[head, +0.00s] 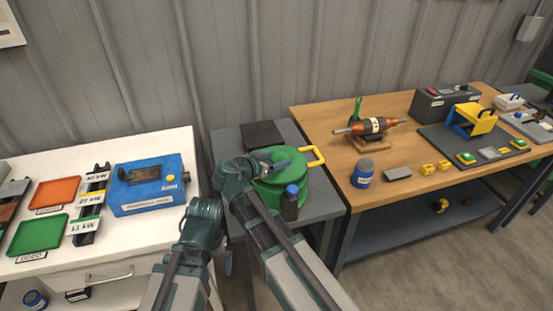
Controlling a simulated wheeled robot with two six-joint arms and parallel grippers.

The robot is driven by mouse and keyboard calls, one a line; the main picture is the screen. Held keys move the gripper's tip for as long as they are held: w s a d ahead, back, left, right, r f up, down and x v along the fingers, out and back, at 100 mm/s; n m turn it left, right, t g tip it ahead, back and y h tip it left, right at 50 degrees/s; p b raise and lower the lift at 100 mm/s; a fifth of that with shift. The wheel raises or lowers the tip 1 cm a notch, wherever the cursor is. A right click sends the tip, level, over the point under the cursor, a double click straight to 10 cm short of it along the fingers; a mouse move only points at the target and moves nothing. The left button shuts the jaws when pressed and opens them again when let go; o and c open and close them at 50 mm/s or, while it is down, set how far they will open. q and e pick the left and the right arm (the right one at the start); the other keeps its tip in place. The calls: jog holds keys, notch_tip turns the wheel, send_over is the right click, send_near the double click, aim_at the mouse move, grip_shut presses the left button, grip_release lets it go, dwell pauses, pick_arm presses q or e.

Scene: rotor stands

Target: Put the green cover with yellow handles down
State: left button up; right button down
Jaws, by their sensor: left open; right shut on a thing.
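The round green cover (293,176) is at the grey side table (325,197) in the middle of the head view. One yellow handle (314,157) sticks out on its right; the other handle is not visible behind my gripper. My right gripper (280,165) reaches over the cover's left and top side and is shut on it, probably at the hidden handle. I cannot tell whether the cover rests on something or is held just above. My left gripper (228,262) is open, low in front of the side table, apart from the cover.
The white bench (150,146) at left holds a blue box (148,187) and trays. The wooden bench (320,118) at right holds a rotor (370,128).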

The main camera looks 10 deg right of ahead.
pick_arm(q)
jog(key=shift+f+b, duration=0.9)
jog(key=shift+f, duration=0.4)
pick_arm(e)
jog(key=shift+f, duration=1.25)
jog(key=shift+f+b, duration=0.3)
pick_arm(q)
jog(key=shift+f, duration=0.25)
pick_arm(e)
grip_release()
pick_arm(q)
jog(key=shift+r, duration=0.15)
pick_arm(e)
jog(key=shift+r, duration=0.2)
